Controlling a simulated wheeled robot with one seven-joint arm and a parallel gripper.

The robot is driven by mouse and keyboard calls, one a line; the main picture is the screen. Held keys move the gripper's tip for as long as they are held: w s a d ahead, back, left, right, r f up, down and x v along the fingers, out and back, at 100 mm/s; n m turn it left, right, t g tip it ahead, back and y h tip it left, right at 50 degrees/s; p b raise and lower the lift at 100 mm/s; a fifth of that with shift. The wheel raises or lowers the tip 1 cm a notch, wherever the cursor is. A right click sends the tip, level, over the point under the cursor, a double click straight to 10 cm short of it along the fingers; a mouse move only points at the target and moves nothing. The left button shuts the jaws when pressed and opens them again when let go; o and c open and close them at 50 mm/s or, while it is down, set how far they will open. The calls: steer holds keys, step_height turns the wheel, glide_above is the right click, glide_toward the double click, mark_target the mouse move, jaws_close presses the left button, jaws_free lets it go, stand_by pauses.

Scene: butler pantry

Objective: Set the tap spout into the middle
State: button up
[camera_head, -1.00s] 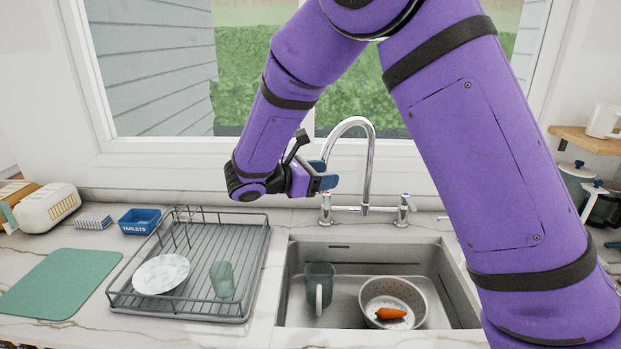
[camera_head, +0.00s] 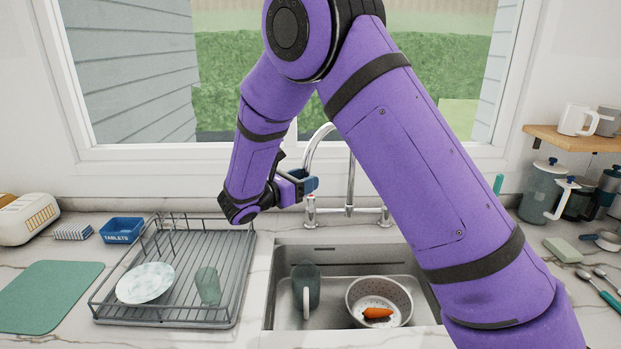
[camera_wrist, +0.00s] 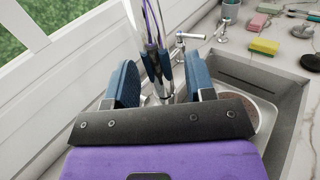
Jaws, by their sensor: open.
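The chrome tap (camera_head: 351,185) stands behind the sink, its curved spout arching over to the left in the head view. In the wrist view my gripper (camera_wrist: 162,80) is open, with one blue pad on each side. The shiny spout tube (camera_wrist: 150,50) shows between the pads, with gaps on both sides; I cannot tell whether either pad touches it. The tap handle (camera_wrist: 190,37) is beyond, to the right.
A dish rack (camera_head: 215,265) with plate and glass stands left. The window wall is close behind the tap. Sponges and utensils lie on the right counter.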

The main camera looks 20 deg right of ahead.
steer(key=shift+x, duration=1.25)
steer(key=shift+c, duration=0.4)
